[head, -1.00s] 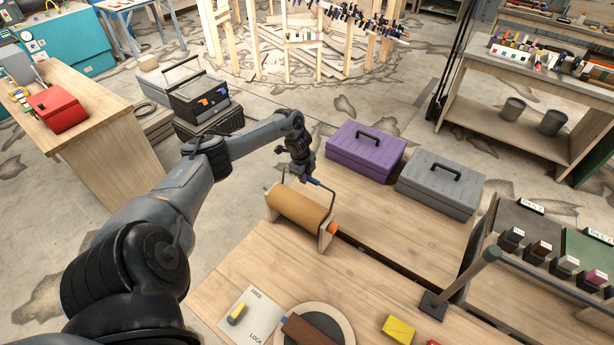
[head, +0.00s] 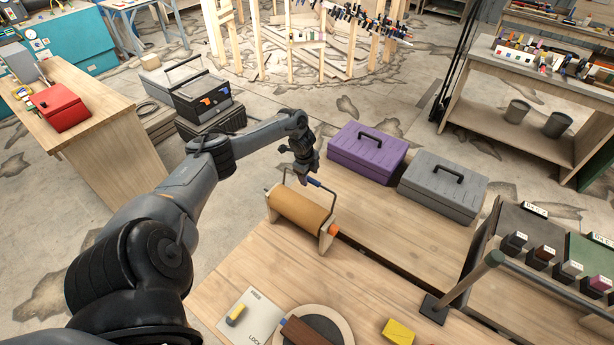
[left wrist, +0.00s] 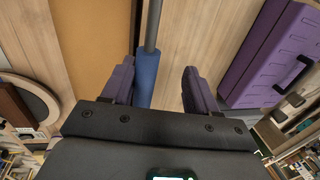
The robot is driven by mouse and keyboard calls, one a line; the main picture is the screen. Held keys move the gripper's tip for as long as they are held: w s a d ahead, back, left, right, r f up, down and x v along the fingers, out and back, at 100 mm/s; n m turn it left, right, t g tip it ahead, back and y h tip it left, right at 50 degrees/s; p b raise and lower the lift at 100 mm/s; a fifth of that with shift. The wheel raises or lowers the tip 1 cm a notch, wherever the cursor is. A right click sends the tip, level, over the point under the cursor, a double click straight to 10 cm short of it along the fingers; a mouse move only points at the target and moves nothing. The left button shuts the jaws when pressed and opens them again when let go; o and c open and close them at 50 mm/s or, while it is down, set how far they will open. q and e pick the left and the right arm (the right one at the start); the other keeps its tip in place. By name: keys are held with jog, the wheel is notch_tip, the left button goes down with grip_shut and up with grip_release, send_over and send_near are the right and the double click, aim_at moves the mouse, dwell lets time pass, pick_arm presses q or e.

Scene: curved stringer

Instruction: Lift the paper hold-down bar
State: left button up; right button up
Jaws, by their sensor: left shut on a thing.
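The paper hold-down bar is a thin grey bent rod with a blue grip (head: 314,183). It stands raised over the brown paper roll (head: 296,208) on the wooden bench. My left gripper (head: 306,178) is at the blue grip, reaching down from above, and is shut on it. In the left wrist view the blue grip (left wrist: 147,72) lies between the purple fingers, close to the left one. The brown roll (left wrist: 88,40) is to the left of the fingers there. My right gripper is not in view.
A purple toolbox (head: 367,150) and a grey toolbox (head: 443,185) stand on the bench right of the roll. A panel (head: 250,318) with a yellow lever and a round plate (head: 340,318) are at the front. Bare bench lies between.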

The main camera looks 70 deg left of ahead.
pick_arm(q)
jog(key=shift+w+r, duration=0.15)
jog(key=shift+r, duration=0.05)
notch_tip(320, 180, up, 10)
jog(key=s+d, duration=0.1)
jog(key=s, duration=0.1)
jog(key=shift+d+r+b, duration=0.15)
jog(key=shift+b, duration=0.3)
dwell(0.4)
